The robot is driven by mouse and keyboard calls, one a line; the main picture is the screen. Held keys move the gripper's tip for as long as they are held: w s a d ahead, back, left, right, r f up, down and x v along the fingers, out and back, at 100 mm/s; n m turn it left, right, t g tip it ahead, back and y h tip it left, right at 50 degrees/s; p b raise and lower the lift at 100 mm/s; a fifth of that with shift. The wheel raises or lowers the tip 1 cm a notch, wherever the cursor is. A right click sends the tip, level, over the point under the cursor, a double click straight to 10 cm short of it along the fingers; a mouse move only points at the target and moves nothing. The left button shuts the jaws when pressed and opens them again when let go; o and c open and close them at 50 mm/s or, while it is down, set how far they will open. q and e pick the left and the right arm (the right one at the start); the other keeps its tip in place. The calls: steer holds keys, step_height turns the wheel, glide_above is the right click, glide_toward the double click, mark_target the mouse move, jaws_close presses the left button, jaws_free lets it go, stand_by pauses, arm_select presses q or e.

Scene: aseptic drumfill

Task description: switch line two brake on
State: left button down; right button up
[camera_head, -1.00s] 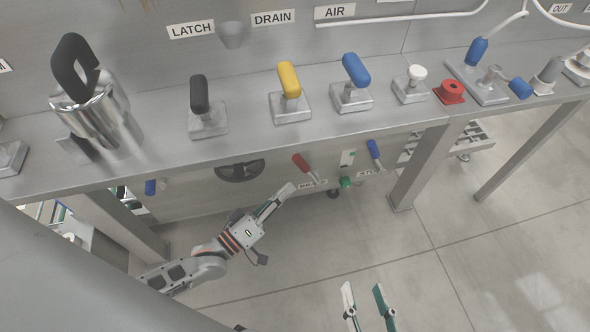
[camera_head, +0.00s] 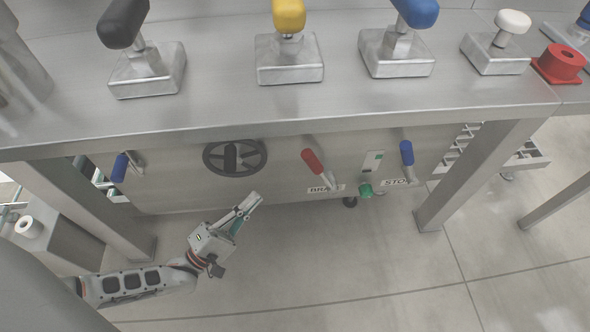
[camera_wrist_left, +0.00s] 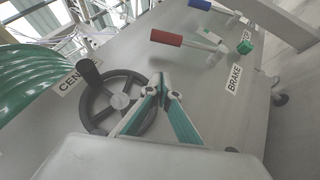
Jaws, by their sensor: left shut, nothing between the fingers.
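The brake lever with a red handle (camera_head: 312,161) sits on the lower panel above a label that reads BRAKE in the left wrist view (camera_wrist_left: 234,79). My right gripper is out of view.
A black handwheel (camera_head: 235,157) is left of the brake lever. A blue lever (camera_head: 407,153) by the STOP label and a green knob (camera_head: 366,190) are to its right. The steel bench (camera_head: 300,110) overhangs the panel. A table leg (camera_head: 475,175) stands at right.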

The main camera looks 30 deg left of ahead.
mark_target(320, 168)
arm_select(q)
steer(key=s+d+b+x, duration=0.1)
steer(key=d+x, duration=0.1)
steer(key=x, duration=1)
steer(key=shift+w+d+r, duration=0.3)
steer(key=shift+r, duration=0.2)
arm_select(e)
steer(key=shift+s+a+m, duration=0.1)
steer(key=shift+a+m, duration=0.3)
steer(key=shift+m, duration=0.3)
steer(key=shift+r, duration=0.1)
